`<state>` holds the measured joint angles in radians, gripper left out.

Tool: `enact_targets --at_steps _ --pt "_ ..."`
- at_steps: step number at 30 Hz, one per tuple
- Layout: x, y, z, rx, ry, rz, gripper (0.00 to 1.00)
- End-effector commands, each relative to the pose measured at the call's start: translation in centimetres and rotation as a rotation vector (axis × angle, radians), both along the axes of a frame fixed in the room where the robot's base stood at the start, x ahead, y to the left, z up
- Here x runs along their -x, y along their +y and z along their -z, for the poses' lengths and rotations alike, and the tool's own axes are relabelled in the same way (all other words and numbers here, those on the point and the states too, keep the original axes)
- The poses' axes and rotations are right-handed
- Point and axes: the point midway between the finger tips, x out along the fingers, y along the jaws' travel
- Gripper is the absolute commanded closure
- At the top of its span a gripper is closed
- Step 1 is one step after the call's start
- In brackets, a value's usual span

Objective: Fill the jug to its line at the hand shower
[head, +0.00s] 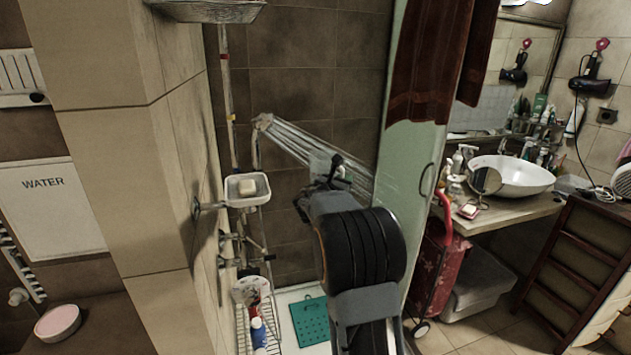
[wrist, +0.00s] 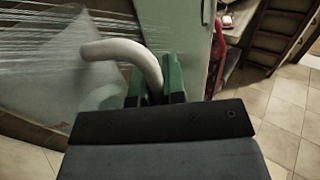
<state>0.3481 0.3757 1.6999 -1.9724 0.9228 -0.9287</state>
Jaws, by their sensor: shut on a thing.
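The hand shower (head: 263,122) is on the wall riser at the back, and its water runs in thin streams to the right and down. My gripper (head: 329,167) is in the path of the streams in the head view. In the wrist view my gripper (wrist: 157,92) has its green fingers shut on a pale curved handle (wrist: 124,48), apparently the jug's. A pale, see-through shape lies left of the handle, behind the streams. I cannot tell whether it is the jug's wall or the shower floor. No fill line or water level can be made out.
A soap dish (head: 247,203) on a wall arm stands left of my gripper. A wire rack with bottles (head: 258,333) and a green mat (head: 309,322) are below. A pale green panel (head: 410,140) stands close on the right, with the washbasin (head: 512,176) beyond.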

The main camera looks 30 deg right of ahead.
Motion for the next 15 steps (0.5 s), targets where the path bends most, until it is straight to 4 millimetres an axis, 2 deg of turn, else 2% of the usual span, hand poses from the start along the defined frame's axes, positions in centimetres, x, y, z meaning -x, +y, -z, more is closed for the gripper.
enact_targets --at_steps 4,15 --pt "-0.7 0.0 -0.2 0.000 -0.002 0.000 1.00" --pt "-4.4 0.5 -0.3 0.001 -0.003 -0.001 1.00"
